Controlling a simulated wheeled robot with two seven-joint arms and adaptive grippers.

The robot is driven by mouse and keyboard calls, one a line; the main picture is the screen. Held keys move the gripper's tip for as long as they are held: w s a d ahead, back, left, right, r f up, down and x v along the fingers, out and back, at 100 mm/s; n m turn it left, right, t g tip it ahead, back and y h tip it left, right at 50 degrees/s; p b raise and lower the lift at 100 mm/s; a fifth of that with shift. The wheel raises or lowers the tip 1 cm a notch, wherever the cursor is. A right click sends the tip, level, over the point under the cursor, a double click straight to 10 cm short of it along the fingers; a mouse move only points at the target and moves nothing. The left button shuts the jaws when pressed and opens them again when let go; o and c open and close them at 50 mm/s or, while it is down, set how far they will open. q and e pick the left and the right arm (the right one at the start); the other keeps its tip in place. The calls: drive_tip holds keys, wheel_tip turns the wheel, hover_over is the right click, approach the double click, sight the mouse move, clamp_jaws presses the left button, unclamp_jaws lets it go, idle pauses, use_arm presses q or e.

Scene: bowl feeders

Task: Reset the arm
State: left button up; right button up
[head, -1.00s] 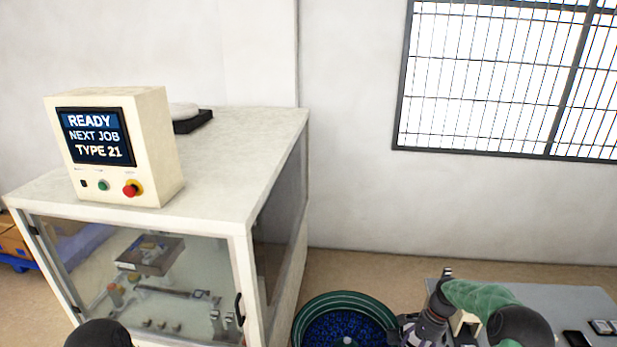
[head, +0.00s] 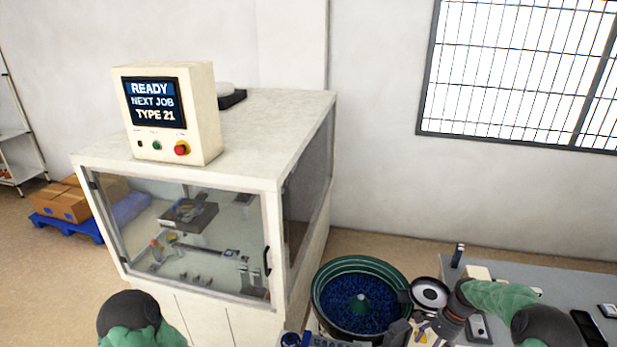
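My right arm comes in from the lower right in the head view, with a green sleeve and dark joints. My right gripper (head: 408,318) is at its end, beside the right rim of the round bowl feeder (head: 322,284). I cannot make out its fingers clearly enough to tell whether they are open or shut. My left arm shows only as a dark joint and green sleeve at the bottom left. Its gripper is out of view.
A white machine cabinet (head: 230,115) with glass panels stands at the left. Its control box (head: 200,110) reads READY, NEXT JOB, TYPE 21. A grey table (head: 560,285) at the right holds several small items. Boxes (head: 62,203) sit on a blue pallet (head: 60,228).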

drive_tip(key=s+a+f+n+t+b, duration=0.1)
drive_tip(key=s+a+f+n+b, duration=0.15)
drive_tip(key=a+f+b, duration=0.7)
drive_tip(key=s+a+f+n+b, duration=0.25)
drive_tip(key=s+a+f, duration=0.2)
drive_tip(key=f, duration=0.95)
use_arm(q)
wheel_tip(320, 180, down, 28)
drive_tip(key=b, duration=1.5)
drive_tip(key=shift+w+r, duration=0.25)
use_arm(e)
drive_tip(key=s+a+f+n, duration=0.2)
drive_tip(key=s+a+f, duration=0.4)
drive_tip(key=s, duration=0.3)
drive_tip(key=s+a+f+n+t, duration=0.1)
drive_tip(key=s+a+f+n, duration=0.2)
drive_tip(key=s+a+f, duration=0.3)
drive_tip(key=s+f, duration=0.3)
drive_tip(key=shift+a+f, duration=0.15)
drive_tip(key=shift+a, duration=0.15)
